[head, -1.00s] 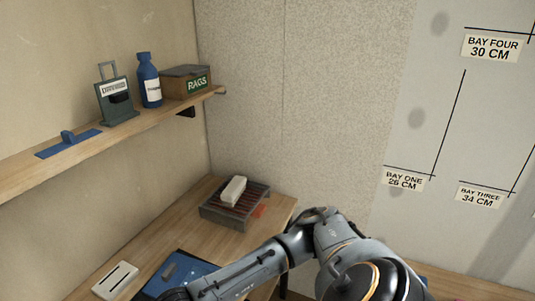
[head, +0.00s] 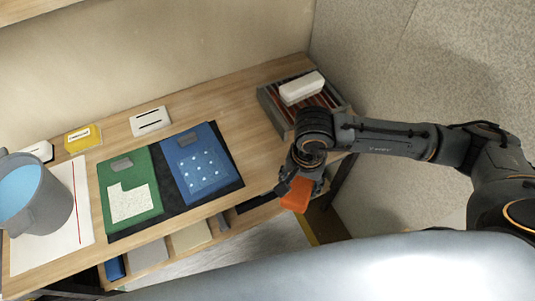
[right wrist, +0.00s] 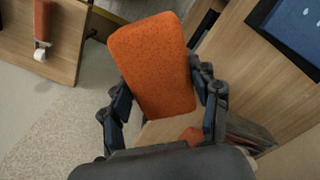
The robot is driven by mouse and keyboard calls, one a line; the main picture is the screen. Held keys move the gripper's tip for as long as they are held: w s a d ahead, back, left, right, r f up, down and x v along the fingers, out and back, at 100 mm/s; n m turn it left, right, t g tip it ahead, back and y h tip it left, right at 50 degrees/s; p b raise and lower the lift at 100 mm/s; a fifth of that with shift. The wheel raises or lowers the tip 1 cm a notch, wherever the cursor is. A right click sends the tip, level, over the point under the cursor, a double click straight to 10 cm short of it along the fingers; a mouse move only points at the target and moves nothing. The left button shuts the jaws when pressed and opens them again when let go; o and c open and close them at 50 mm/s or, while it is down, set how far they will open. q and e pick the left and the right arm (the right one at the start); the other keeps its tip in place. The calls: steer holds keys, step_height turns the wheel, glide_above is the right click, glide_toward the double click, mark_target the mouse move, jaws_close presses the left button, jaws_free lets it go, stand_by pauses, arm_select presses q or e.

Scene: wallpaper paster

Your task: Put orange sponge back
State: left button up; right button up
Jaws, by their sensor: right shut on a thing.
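The orange sponge (head: 297,194) is in my right gripper (head: 301,176), off the table's front right edge. In the right wrist view the sponge (right wrist: 152,65) stands out between the two fingers of the right gripper (right wrist: 163,108), which are shut on it. A slatted tray (head: 273,104) sits at the table's back right corner, behind the gripper. A white block (head: 302,87) lies on top of it. My left gripper is not in view.
The wooden table (head: 235,98) also holds a green board (head: 130,188), a blue board (head: 203,162), a white slotted plate (head: 151,120), a yellow box (head: 82,138) and a grey bucket (head: 38,200). A wall stands right of the tray. Bare wood lies between the blue board and tray.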

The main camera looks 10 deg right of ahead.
steer(key=shift+w+a+m, duration=0.2)
steer(key=shift+a+m, duration=0.25)
steer(key=shift+m, duration=0.55)
arm_select(q)
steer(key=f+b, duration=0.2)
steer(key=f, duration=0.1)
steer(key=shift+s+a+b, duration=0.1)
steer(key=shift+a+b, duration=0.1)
steer(key=shift+b, duration=0.2)
arm_select(e)
steer(key=w+a+r+m, duration=0.1)
steer(key=a+m, duration=0.4)
steer(key=m, duration=0.7)
steer(key=w+a+r+m, duration=0.1)
steer(key=a+r+m, duration=0.2)
steer(key=m, duration=1)
steer(key=a, duration=0.3)
steer(key=shift+w+r, duration=0.15)
steer(key=shift+r, duration=0.1)
steer(key=shift+d, duration=0.1)
